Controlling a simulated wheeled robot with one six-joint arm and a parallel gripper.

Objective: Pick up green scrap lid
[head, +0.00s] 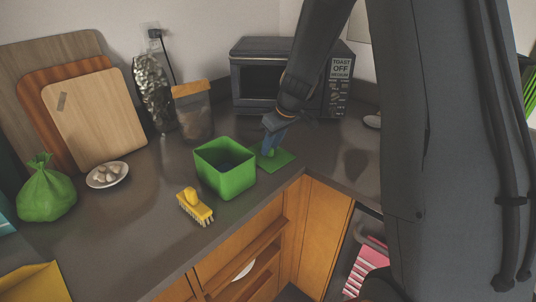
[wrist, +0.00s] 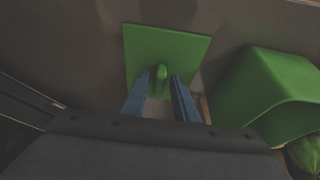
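The green scrap lid (head: 282,160) is a flat green square lying on the dark counter, just right of the open green bin. In the wrist view the lid (wrist: 185,46) shows whole at the top, with a small upright green knob (wrist: 162,72) at its middle. My gripper (head: 268,151) is over the lid, pointing down. In the wrist view its two blue fingers (wrist: 160,76) are apart, one on each side of the knob. A gap shows between fingers and knob; I cannot tell whether they touch it.
The open green bin (head: 226,180) stands left of the lid, and close on the right in the wrist view (wrist: 265,95). A yellow brush (head: 195,207) lies near the counter's front edge. Cutting boards (head: 98,115) lean on the wall.

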